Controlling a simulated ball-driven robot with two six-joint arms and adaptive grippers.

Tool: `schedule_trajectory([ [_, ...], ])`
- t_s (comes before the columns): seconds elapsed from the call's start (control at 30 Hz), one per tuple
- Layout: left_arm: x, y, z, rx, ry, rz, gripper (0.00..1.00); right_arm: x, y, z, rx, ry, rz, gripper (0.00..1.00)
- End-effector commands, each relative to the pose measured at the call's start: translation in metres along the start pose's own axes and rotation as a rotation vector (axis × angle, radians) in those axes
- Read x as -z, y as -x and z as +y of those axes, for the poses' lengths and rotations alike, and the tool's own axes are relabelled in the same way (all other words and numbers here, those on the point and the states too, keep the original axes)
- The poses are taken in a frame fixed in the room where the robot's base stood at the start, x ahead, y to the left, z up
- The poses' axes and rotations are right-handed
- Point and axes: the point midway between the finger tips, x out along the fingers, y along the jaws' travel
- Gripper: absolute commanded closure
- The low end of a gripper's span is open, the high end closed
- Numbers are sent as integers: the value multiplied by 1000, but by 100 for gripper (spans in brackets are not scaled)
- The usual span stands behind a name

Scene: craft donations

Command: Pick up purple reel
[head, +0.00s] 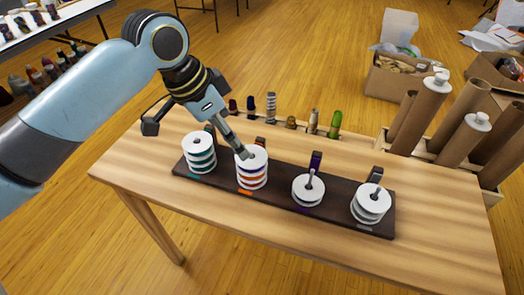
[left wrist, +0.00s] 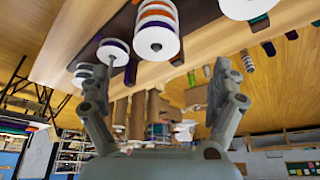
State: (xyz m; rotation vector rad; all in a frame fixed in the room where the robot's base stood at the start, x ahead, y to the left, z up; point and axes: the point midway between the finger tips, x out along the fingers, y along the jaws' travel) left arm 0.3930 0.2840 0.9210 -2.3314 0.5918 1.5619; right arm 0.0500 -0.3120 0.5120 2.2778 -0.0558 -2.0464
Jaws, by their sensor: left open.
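A purple reel (head: 252,171) appears as a thin purple band below the white top face of the second stack, above orange bands. This stack also shows in the left wrist view (left wrist: 155,40), with purple next to the white end face. The third post holds a short white-faced stack with purple edges (head: 308,190). My left gripper (head: 198,139) is open and empty, its fingers spread wide. In the head view one finger overlaps the top of the second stack; I cannot tell whether it touches. The left wrist view shows both fingers (left wrist: 161,80) with nothing between them.
A dark board (head: 280,200) on the wooden table (head: 430,245) carries the posts. A teal-banded stack (head: 198,152) is at its left, a grey-banded stack (head: 370,205) at its right. Small spools (head: 270,107) stand along the back edge; tall cardboard tubes (head: 425,112) stand back right.

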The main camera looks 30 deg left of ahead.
Motion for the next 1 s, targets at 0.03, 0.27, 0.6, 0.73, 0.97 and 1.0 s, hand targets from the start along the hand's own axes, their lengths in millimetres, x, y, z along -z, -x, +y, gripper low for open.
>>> schedule_trajectory([
  [0.03,-1,-12,2,-4,4,-1,5,-3,-3,0,0,0,-3,2],
  [0.27,-1,-38,1,-1,2,0,5,-27,-4,-5,5,0,-37,2],
  [0.6,-2,-84,5,-1,2,-1,5,-15,-8,-13,14,-5,-19,2],
  [0.73,-1,-91,5,0,1,-1,5,-12,-9,-12,13,-4,-15,2],
  [0.97,-1,-91,5,1,1,-1,10,-13,-9,-8,8,-2,-15,2],
  [1.0,-1,-91,5,1,1,-1,16,-13,-9,-8,8,-2,-16,2],
])
